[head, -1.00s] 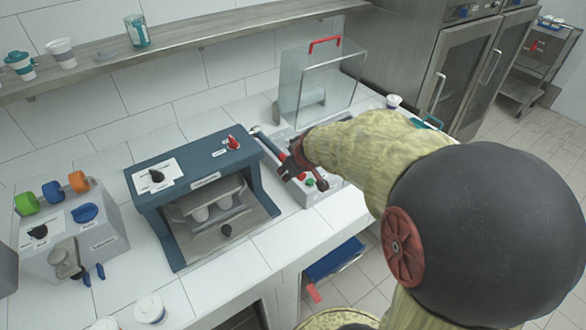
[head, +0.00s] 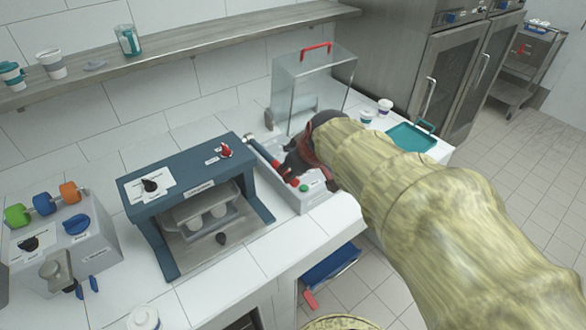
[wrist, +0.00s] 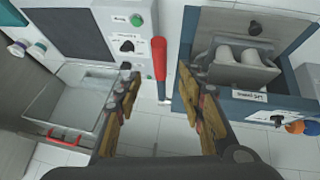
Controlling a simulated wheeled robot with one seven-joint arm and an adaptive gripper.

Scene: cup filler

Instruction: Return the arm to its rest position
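My arm, in a yellowish sleeve, reaches from the lower right of the head view over the counter. My gripper (head: 300,162) is at its far end, above the grey machine with green and red buttons (head: 312,196), partly hidden by the wrist. In the wrist view my gripper (wrist: 158,80) has its two fingers apart with nothing held between them. A red-ended lever (wrist: 159,60) shows beyond the gap between the fingers; I cannot tell how close it is.
A blue-framed machine (head: 190,180) stands left of the gripper. A clear box with a red handle (head: 312,85) stands behind it. A teal tray (head: 410,138) and small cups (head: 385,106) are at the right. A shelf (head: 180,45) runs along the wall. Floor is open at right.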

